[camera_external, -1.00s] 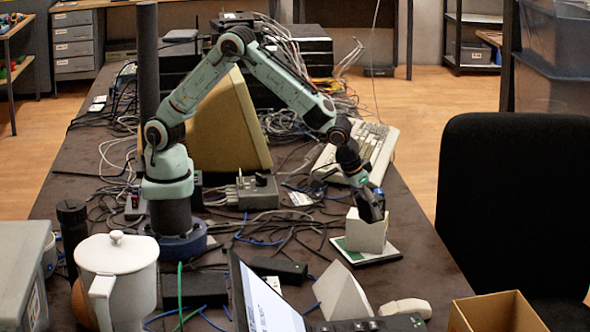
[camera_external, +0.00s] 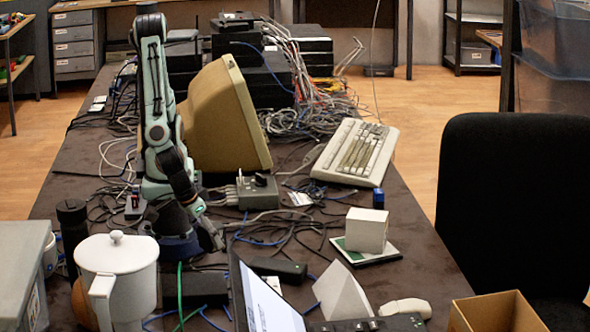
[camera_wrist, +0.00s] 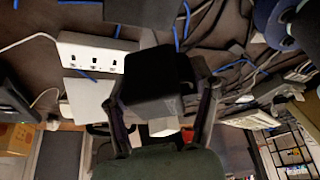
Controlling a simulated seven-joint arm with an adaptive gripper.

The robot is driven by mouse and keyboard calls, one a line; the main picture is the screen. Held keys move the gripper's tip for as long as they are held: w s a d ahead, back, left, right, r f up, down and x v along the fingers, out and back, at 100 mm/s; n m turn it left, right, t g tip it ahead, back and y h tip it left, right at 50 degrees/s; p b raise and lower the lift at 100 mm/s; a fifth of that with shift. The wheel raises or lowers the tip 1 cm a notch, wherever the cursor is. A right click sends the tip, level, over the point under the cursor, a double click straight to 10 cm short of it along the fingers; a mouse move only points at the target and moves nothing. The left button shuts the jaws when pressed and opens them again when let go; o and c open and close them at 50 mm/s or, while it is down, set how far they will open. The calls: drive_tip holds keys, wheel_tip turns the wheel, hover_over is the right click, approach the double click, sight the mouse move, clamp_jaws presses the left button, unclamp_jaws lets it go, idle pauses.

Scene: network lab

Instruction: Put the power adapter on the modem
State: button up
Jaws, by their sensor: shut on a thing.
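My gripper (camera_external: 213,240) hangs low beside my base in the outside view, above the cable-strewn table. In the wrist view my gripper (camera_wrist: 160,115) is shut on a dark block, which looks like the power adapter (camera_wrist: 155,75). In the outside view I cannot make this block out against the dark arm and table. A grey box with cables (camera_external: 258,194), which may be the modem, stands behind and to the right of the gripper, apart from it. A small dark object rests on top of this box.
Black bricks lie on the table, one (camera_external: 278,268) right of the gripper and one (camera_external: 195,288) in front. A white cube (camera_external: 367,230) stands on a flat plate. A white jug (camera_external: 117,280), a monitor (camera_external: 222,120) and a keyboard (camera_external: 355,152) also occupy the table. Loose cables run between them.

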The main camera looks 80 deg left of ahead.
drive_tip(key=m, duration=0.2)
hover_over(195, 283)
drive_tip(key=shift+h, duration=0.4)
drive_tip(key=f, duration=0.5)
drive_tip(key=s+f, duration=0.1)
drive_tip(key=f, duration=0.1)
drive_tip(key=shift+d+f, duration=0.3)
drive_tip(key=shift+d, duration=0.05)
drive_tip(key=shift+f, duration=0.15)
drive_tip(key=o, duration=1.2)
drive_tip(key=v, duration=1.2)
drive_tip(key=shift+s, duration=0.25)
